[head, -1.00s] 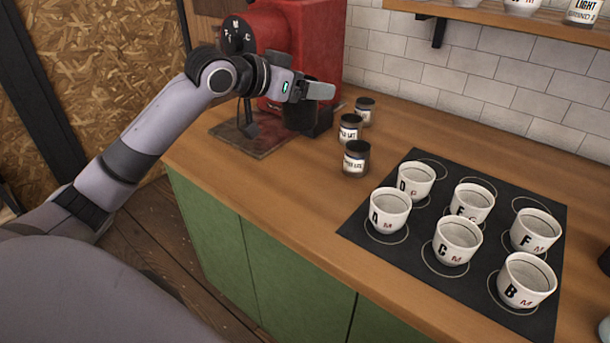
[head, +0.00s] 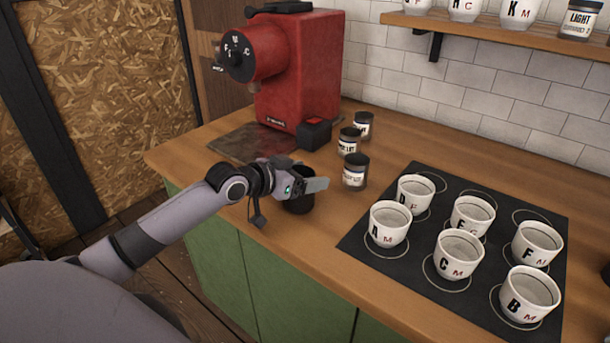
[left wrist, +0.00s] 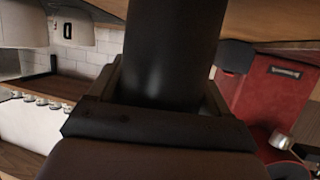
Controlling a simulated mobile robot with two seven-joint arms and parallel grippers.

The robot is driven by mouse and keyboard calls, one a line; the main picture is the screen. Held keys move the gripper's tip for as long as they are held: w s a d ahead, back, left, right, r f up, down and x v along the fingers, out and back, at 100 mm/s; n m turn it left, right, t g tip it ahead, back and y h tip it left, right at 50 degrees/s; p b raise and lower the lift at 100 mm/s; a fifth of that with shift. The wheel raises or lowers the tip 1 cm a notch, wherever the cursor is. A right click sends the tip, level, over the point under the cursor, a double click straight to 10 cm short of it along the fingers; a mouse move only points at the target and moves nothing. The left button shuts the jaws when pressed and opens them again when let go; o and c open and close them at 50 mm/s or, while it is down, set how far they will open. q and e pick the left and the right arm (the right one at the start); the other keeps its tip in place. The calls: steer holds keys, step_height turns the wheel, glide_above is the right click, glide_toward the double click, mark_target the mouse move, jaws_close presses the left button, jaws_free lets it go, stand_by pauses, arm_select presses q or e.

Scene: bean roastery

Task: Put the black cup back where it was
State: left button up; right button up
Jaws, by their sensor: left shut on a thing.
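The black cup (head: 298,204) is in my left gripper (head: 306,187), near the front edge of the wooden counter and in front of the red grinder. The gripper is shut on it and covers its upper part in the head view. In the left wrist view the cup (left wrist: 175,48) is a dark upright cylinder between the two fingers (left wrist: 165,100). I cannot tell whether its base touches the counter. My right gripper is not in view.
The red grinder (head: 305,75) stands behind on a dark mat (head: 236,143). Several dark labelled jars, one in front (head: 355,172), stand right of the cup. Several white lettered cups, such as C (head: 458,256), stand on a black mat (head: 360,247). Bare counter lies between.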

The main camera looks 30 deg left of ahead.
arm_select(q)
steer(key=shift+f, duration=0.1)
steer(key=o, duration=1.1)
steer(key=shift+o, duration=0.2)
steer(key=shift+r, duration=0.2)
steer(key=shift+s+a, duration=0.1)
steer(key=shift+s, duration=0.2)
steer(key=v, duration=1.1)
steer(key=shift+s, duration=0.2)
steer(key=shift+r, duration=0.1)
